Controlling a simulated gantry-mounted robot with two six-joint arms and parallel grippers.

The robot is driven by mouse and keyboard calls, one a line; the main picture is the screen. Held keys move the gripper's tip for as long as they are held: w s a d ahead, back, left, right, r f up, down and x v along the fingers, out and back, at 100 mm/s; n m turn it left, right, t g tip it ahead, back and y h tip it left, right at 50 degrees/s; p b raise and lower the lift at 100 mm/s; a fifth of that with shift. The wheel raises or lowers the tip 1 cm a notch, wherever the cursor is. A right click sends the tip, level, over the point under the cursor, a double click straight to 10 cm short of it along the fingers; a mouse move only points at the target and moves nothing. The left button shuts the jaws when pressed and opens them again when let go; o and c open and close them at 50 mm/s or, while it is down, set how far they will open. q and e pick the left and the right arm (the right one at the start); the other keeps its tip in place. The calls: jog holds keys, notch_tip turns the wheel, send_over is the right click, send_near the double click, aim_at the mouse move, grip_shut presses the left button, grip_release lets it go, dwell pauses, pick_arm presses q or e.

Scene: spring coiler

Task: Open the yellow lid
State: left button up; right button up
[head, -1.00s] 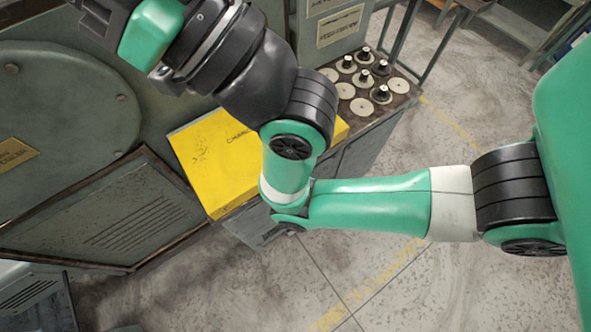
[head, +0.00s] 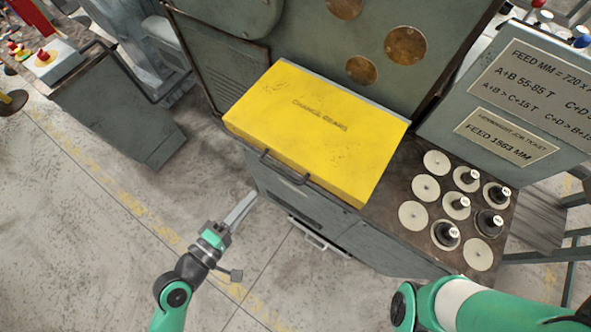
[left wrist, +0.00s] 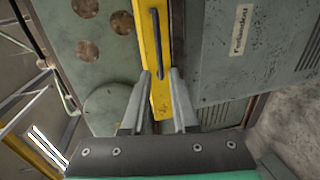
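The yellow lid (head: 315,125), marked "CHANGE GEARS", lies closed on top of the grey cabinet in the head view. A dark bar handle (head: 284,167) is on its front edge. My left gripper (head: 250,198) is in front of the cabinet, left of the handle and apart from it. In the left wrist view, the two fingers (left wrist: 160,76) are open with nothing between them, and the lid's yellow edge (left wrist: 152,52) with its handle (left wrist: 157,42) lies beyond the fingertips. My right gripper is out of view; only part of my right arm shows at lower right.
A metal drawer pull (head: 320,238) juts from the cabinet front. A control cabinet (head: 115,115) stands at left. The floor in front is clear.

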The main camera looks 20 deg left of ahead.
aim_at(278, 170)
pick_arm(q)
jog(key=b+x, duration=0.1)
jog(key=x, duration=1.1)
jog(key=shift+s+d+r, duration=0.1)
jog(key=shift+d, duration=0.05)
grip_shut()
dwell(0.9)
